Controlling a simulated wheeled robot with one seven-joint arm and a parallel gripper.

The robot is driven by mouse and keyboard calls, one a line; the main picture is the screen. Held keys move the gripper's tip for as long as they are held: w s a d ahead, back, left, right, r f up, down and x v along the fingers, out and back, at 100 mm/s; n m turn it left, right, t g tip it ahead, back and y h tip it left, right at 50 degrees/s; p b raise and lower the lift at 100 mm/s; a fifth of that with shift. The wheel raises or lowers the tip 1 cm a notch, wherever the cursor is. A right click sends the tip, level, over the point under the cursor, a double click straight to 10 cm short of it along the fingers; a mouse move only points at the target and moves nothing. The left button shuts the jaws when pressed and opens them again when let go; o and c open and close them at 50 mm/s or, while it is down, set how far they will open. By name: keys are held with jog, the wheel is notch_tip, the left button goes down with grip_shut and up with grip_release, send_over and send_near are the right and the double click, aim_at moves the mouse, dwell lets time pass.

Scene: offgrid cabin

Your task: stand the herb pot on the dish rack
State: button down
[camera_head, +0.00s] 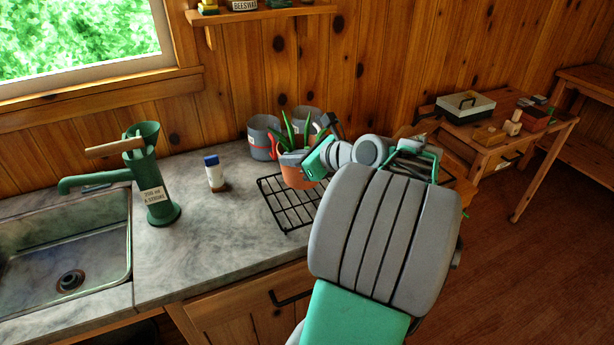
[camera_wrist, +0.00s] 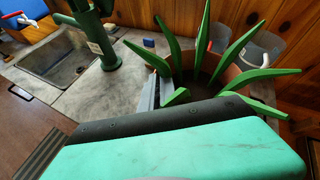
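The herb pot (camera_head: 298,178) is an orange-brown pot with long, spiky green leaves. It shows at the back part of the black wire dish rack (camera_head: 291,217); I cannot tell whether its base rests on the wires or is just above them. My gripper (camera_head: 297,158) is at the pot's rim, with one grey finger across its front. In the wrist view the leaves (camera_wrist: 200,45) fan out just beyond my gripper, and a grey finger (camera_wrist: 149,97) is at the pot's left side. The other finger is hidden, so its grip on the pot is unclear.
A blue-capped bottle (camera_head: 215,175) and a green hand pump (camera_head: 151,185) stand left of the rack, beside the sink (camera_head: 62,240). The counter (camera_head: 205,245) in front of the bottle is clear. A wooden side table is at right.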

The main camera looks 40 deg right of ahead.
jog(key=d+f, duration=0.3)
jog(key=w+d+f, duration=0.1)
jog(key=d+f, duration=0.2)
jog(key=shift+w+f, duration=0.1)
jog(key=f, duration=0.3)
jog(key=shift+d+f, duration=0.2)
jog(key=shift+d, duration=0.05)
jog(key=c, duration=2.1)
grip_release()
jog(key=shift+f, duration=0.1)
jog(key=o, duration=0.5)
jog(key=shift+a, duration=0.1)
